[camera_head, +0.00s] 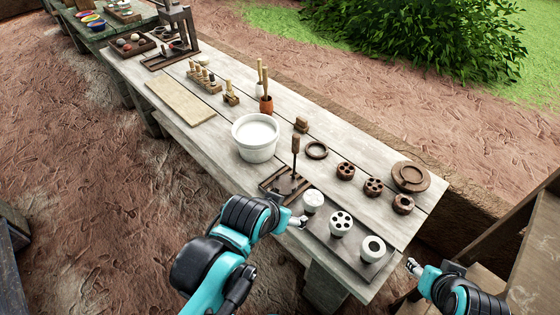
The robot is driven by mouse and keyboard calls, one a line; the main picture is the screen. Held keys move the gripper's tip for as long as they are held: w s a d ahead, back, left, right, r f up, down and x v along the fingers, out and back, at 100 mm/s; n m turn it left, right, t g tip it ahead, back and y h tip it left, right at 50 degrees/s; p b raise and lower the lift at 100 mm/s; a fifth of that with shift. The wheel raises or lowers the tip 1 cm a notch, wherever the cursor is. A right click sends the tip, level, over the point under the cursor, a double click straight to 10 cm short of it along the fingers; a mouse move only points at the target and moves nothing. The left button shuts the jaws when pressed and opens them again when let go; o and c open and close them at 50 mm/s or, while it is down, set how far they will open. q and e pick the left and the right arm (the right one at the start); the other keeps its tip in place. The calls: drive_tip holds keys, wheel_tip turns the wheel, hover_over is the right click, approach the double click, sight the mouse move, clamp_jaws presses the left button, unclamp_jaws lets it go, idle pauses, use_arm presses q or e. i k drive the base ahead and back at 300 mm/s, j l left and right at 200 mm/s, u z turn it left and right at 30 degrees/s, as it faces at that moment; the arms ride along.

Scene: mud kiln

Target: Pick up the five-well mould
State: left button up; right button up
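Three white round moulds stand in a row on a dark tray (352,263) at the front right of the bench. The middle white mould (341,219) has several dark wells in its top. The right one (374,244) has one large round opening. The left one (313,198) has a top too small to read. Brown pieces with several holes (373,186) lie behind them; I cannot tell their exact hole counts. My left gripper (300,222) is beside the left and middle white moulds, its fingers too small to read. My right gripper (413,264) is off the bench's right front edge, apart from the moulds.
A white bucket (256,150) stands mid-bench, near a dark rack with an upright wooden-handled tool (295,148). A brown ring (316,150) and round brown plate (410,177) lie behind. A flat board (180,101) lies to the left. A wooden structure (513,235) stands at right.

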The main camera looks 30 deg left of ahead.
sight(313, 200)
drive_tip(key=j, duration=0.45)
drive_tip(key=k+j, duration=0.15)
drive_tip(key=j, duration=0.3)
drive_tip(key=j+z, duration=0.1)
drive_tip(key=j, duration=0.35)
drive_tip(key=k+j, duration=0.1)
drive_tip(key=j, duration=0.35)
